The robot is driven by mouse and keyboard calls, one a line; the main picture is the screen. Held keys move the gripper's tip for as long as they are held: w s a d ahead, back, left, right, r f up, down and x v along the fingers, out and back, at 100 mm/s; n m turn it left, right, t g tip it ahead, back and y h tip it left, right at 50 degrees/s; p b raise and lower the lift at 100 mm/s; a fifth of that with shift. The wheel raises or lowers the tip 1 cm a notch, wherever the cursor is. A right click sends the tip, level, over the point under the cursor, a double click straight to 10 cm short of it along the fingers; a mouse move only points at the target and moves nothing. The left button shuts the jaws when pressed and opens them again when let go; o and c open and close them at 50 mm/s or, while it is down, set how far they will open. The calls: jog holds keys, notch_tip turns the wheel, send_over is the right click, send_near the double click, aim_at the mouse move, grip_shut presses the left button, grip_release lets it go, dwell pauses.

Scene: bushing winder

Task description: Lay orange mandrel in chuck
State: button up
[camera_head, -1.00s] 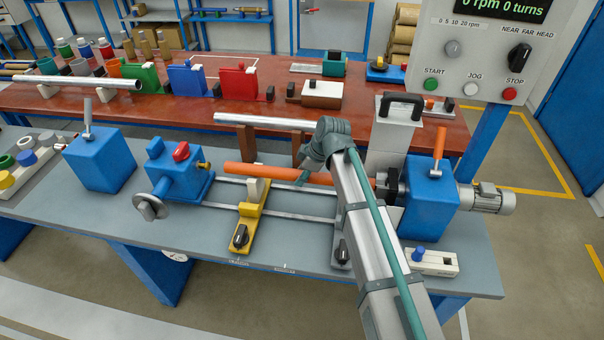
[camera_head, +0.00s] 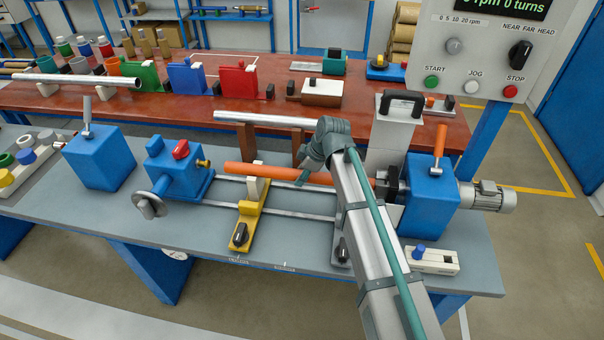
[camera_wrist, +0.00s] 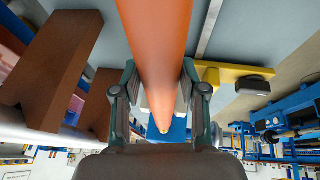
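The orange mandrel (camera_head: 278,174) lies nearly level above the winder bed. Its right end is close to the chuck (camera_head: 392,188) on the blue headstock; my arm partly hides this, so I cannot tell how far in it sits. Its left part is at the yellow rest (camera_head: 249,212), whose cream pieces flank it. My gripper (camera_head: 303,178) is at the mandrel's middle. In the wrist view my gripper's fingers (camera_wrist: 159,75) lie against both sides of the mandrel (camera_wrist: 158,40), and the gripper appears shut on it.
The blue tailstock (camera_head: 178,172) with a handwheel stands left of the mandrel. Brown stands (camera_head: 300,140) behind hold a silver bar (camera_head: 262,120). A control panel (camera_head: 485,55) hangs above right. The bench front (camera_head: 190,235) is clear.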

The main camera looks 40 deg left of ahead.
jog(key=o, duration=0.4)
jog(key=shift+d+r, duration=0.1)
jog(key=v, duration=1.1)
jog(key=shift+d+r, duration=0.15)
jog(key=shift+r, duration=0.25)
jog(key=shift+d, duration=0.1)
